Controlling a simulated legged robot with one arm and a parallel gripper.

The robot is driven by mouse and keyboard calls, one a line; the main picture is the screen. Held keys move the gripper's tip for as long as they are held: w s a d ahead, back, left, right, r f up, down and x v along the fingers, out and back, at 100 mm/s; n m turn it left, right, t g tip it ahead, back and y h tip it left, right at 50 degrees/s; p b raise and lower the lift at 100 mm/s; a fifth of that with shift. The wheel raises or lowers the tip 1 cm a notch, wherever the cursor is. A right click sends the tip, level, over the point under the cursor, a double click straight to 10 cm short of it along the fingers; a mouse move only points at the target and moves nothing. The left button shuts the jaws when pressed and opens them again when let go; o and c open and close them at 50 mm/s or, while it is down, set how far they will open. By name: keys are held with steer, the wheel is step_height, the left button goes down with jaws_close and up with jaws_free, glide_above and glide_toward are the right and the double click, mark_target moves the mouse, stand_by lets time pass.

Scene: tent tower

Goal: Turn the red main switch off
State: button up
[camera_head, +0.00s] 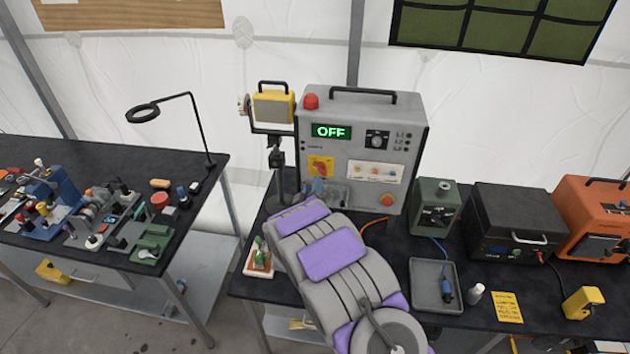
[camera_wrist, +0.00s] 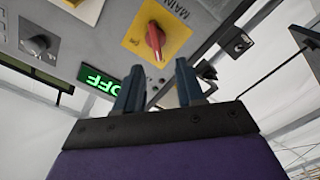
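The red main switch (camera_wrist: 155,40) sits on a yellow plate marked MAIN in the wrist view. Its red handle lies roughly upright in that picture. In the head view the switch (camera_head: 320,163) is on the lower left of the grey control box's (camera_head: 415,140) front. A green display (camera_head: 331,131) on the box reads OFF. My gripper (camera_wrist: 160,80) is open and empty, with its two blue-grey fingers apart just short of the switch. No contact with the handle shows. In the head view my arm partly hides the fingertips, below the yellow plate.
A red emergency button (camera_head: 387,199) and a black dial (camera_head: 377,139) are also on the box. A yellow-topped device on a stand (camera_head: 273,105) is close on the left. A green box (camera_head: 436,206) and a grey tray (camera_head: 420,300) are on the right.

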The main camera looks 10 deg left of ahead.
steer(key=s, duration=1)
steer(key=shift+a+b, duration=0.25)
steer(key=shift+b, duration=0.15)
steer(key=shift+d+f, duration=0.1)
steer(key=s+d+m+g+b, duration=0.3)
steer(key=s+d+g, duration=0.3)
steer(key=s, duration=0.9)
steer(key=s+d+m+g+b, duration=0.3)
steer(key=s+d+g+b, duration=0.3)
steer(key=s+d, duration=0.4)
steer(key=s+d+m+g+b, duration=0.2)
steer(key=s+d+g+b, duration=0.2)
steer(key=s, duration=1.6)
steer(key=d+g, duration=0.3)
steer(key=d, duration=0.1)
steer(key=shift+s+d+m+g+y+b, duration=0.2)
steer(key=shift+m+g+y+b, duration=0.1)
steer(key=shift+m+g+b, duration=0.1)
steer(key=shift+w, duration=0.1)
